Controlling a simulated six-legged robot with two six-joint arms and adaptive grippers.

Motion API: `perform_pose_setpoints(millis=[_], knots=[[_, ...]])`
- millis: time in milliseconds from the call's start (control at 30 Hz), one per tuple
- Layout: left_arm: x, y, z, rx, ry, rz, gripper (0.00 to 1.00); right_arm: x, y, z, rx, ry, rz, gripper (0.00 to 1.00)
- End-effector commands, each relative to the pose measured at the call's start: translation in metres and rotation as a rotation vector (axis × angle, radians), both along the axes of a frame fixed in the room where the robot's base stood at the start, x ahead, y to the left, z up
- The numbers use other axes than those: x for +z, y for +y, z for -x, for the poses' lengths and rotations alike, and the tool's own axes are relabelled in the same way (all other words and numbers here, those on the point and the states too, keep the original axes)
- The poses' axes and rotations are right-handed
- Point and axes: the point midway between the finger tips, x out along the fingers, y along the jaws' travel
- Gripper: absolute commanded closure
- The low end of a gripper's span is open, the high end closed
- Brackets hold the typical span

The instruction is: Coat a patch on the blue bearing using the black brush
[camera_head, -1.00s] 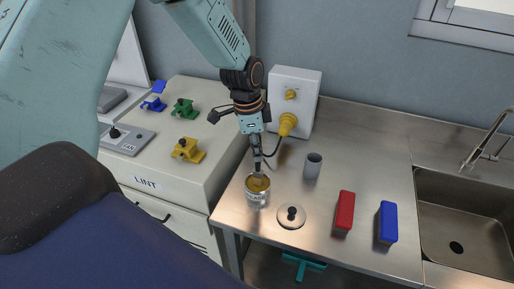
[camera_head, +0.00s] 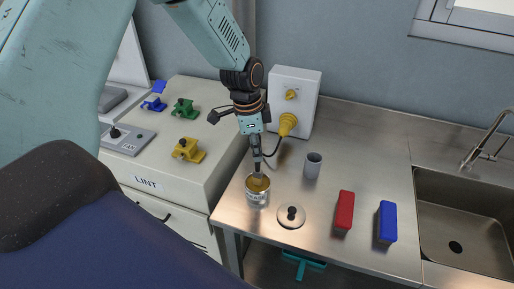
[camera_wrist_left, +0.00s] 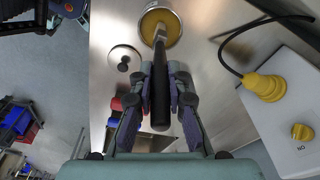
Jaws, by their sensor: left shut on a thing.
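My left gripper (camera_head: 256,150) is shut on the black brush and points down over the metal table. The brush (camera_wrist_left: 160,95) has a dark handle between the fingers in the left wrist view. Its lower end reaches into the open can (camera_head: 257,199) of yellow-brown grease, so the bristle tip is hidden. The can also shows in the left wrist view (camera_wrist_left: 174,38). The blue bearing (camera_head: 153,104) sits at the back left on the pale machine top, apart from the brush. My right gripper is not in view.
A green bearing (camera_head: 182,109) and a yellow bearing (camera_head: 188,150) stand near the blue one. Beside the can are a round lid (camera_head: 291,217) and a grey cup (camera_head: 313,166). A switch box (camera_head: 294,92) with a yellow plug stands behind. Red (camera_head: 344,212) and blue (camera_head: 387,223) blocks lie right.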

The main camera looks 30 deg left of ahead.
Motion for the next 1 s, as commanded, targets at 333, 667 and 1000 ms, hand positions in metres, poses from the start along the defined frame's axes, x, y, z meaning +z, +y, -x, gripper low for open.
perform_pose_setpoints(millis=[333, 667, 1000], knots=[[0.028, 0.000, -0.001, 0.000, -0.002, 0.000, 1.00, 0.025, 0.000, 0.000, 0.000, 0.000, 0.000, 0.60], [0.050, 0.000, -0.001, 0.000, -0.002, 0.000, 1.00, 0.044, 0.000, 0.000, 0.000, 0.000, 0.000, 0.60], [0.069, 0.000, -0.001, 0.000, -0.003, 0.000, 1.00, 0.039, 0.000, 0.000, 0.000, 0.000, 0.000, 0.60]])
